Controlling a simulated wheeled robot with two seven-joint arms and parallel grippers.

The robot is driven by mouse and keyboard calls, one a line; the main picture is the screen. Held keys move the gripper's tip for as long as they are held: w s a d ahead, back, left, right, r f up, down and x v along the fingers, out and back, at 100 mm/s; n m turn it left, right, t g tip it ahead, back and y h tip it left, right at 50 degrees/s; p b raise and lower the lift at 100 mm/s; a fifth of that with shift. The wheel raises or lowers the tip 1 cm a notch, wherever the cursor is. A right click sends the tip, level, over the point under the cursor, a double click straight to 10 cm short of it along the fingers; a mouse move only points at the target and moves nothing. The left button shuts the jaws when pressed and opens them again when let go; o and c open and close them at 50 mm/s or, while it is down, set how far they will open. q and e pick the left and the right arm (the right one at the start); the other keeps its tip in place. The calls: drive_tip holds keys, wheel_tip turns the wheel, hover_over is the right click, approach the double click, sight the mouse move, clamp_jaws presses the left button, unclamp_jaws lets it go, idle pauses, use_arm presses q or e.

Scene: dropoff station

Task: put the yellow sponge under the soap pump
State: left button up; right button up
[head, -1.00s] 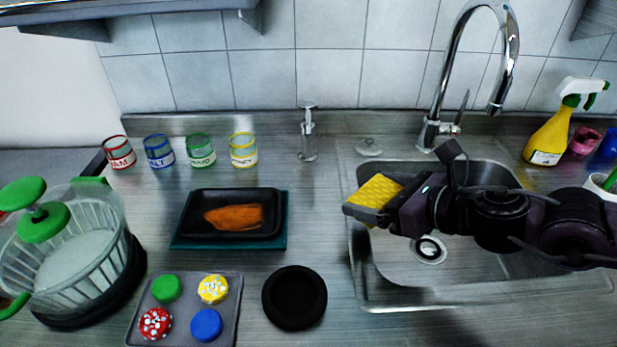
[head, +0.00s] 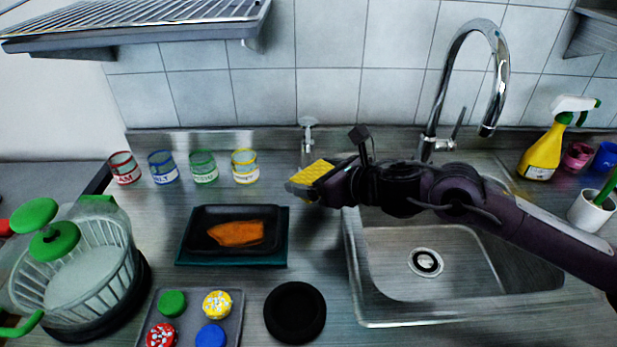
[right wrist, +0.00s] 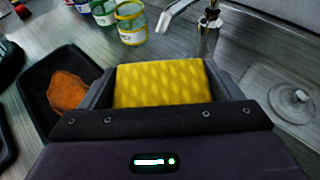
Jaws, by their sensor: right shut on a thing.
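The yellow sponge (head: 312,173) is held in my right gripper (head: 308,182), in front of the soap pump. It fills the space between the two fingers in the right wrist view (right wrist: 162,84). The metal soap pump (head: 308,137) stands upright at the back of the counter, with its lower part hidden behind the sponge and gripper in the head view. In the right wrist view the pump (right wrist: 208,32) shows just beyond the sponge, slightly right, with its spout pointing left. A gap seems to remain between sponge and pump. My left gripper is not in view.
Several labelled jars (head: 204,167) stand left of the pump. A black tray (head: 270,215) with an orange fillet (head: 236,233) lies front left of the gripper. The sink (head: 460,290) and tall faucet (head: 430,130) are to the right. A spray bottle (head: 543,155) stands at far right.

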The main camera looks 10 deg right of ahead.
sight(309, 184)
drive_tip(key=shift+w+a, duration=0.55)
drive_tip(key=shift+w, duration=0.25)
wheel_tip(309, 184, down, 3)
drive_tip(key=shift+f, duration=0.2)
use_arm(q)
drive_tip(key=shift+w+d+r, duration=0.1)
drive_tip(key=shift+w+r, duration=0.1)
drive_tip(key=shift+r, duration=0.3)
use_arm(e)
drive_tip(key=shift+f, duration=0.3)
drive_tip(key=o, duration=1)
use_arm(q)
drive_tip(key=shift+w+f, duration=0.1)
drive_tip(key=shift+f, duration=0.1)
use_arm(e)
drive_tip(key=shift+r, duration=0.1)
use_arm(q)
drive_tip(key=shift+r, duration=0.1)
use_arm(e)
drive_tip(key=shift+r, duration=0.1)
